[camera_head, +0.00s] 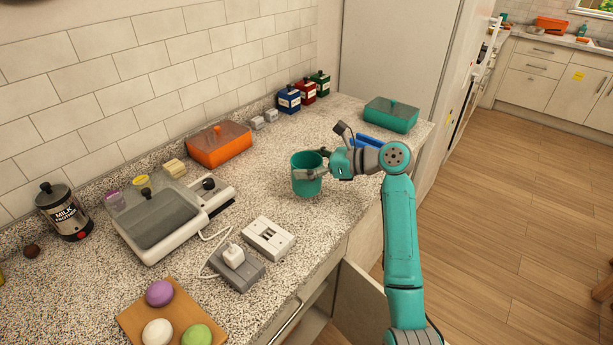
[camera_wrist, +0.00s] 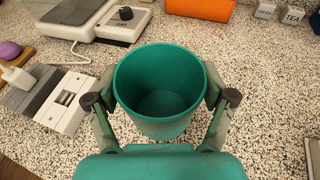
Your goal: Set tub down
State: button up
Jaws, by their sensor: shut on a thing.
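The green tub (camera_head: 306,175) is upright at the counter (camera_head: 340,125), near its middle. In the wrist view the tub (camera_wrist: 160,95) is empty inside, with a round open top. My gripper (camera_head: 326,165) reaches it from the right in the head view. In the wrist view my gripper (camera_wrist: 160,100) has one finger on each side of the tub, shut on it. The tub's base looks close to or on the speckled counter top; I cannot tell whether it touches.
An orange box (camera_head: 219,144) stands at the wall behind. A teal box (camera_head: 391,114) stands at the far right.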

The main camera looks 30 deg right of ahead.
jog(key=shift+f, duration=1.9)
jog(key=o, duration=1)
jog(key=shift+f, duration=0.1)
jog(key=shift+o, duration=0.2)
jog(key=v, duration=1.2)
jog(key=shift+a, duration=0.1)
